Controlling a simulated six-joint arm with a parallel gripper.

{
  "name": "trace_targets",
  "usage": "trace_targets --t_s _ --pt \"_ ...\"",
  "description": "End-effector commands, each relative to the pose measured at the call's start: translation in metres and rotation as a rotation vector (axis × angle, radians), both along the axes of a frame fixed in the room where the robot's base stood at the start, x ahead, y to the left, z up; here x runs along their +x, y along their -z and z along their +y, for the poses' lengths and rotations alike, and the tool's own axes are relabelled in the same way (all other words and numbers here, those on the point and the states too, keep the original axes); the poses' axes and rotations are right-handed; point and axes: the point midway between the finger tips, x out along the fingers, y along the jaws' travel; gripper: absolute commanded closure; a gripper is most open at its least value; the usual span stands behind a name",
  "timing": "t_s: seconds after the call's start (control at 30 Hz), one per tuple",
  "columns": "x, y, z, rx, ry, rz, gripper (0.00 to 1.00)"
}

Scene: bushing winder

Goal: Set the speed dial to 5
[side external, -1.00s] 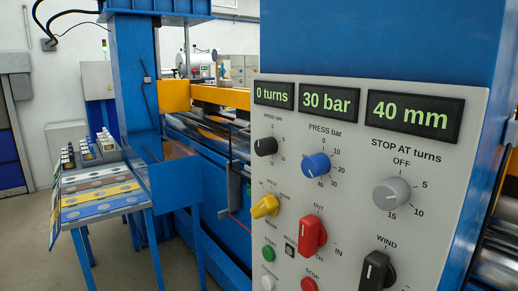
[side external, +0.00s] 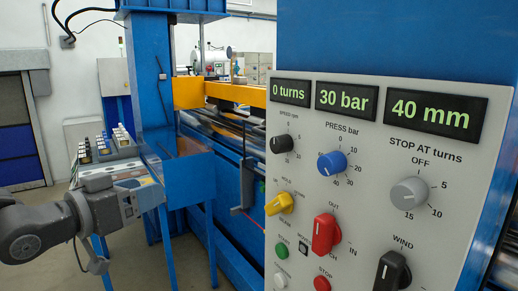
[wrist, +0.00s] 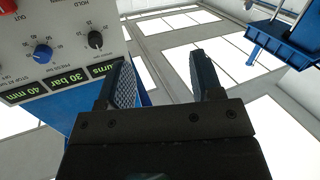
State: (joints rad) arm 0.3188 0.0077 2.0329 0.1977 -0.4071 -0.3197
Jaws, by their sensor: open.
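The speed dial (side external: 282,144) is a small black knob marked SPEED rpm, at the upper left of the grey control panel (side external: 362,197). I cannot clearly read the number it points at. In the wrist view the black dial (wrist: 95,40) shows upside down, to the left of my gripper. My gripper (wrist: 163,70) is open and empty, its two dark fingers apart, with no contact on the dial. In the side view my arm is at the lower left, well away from the panel, and the fingers are hard to make out.
A blue pressure knob (side external: 332,163), a yellow switch (side external: 280,204), a red switch (side external: 325,234) and a grey stop knob (side external: 408,193) are close around the dial. Displays read 0 turns, 30 bar and 40 mm.

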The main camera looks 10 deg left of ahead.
Motion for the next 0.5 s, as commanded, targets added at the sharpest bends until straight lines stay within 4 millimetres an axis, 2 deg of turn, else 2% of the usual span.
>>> trace_targets --t_s 0.03,0.2,0.33,0.5 --pt "0.009 0.001 -0.024 -0.040 0.056 -0.057 0.40" --pt "0.018 -0.004 -0.086 -0.193 0.225 -0.239 0.40" --pt "0.015 -0.003 -0.111 -0.271 0.308 -0.315 0.40" --pt "0.015 -0.005 -0.122 -0.304 0.344 -0.350 0.40"
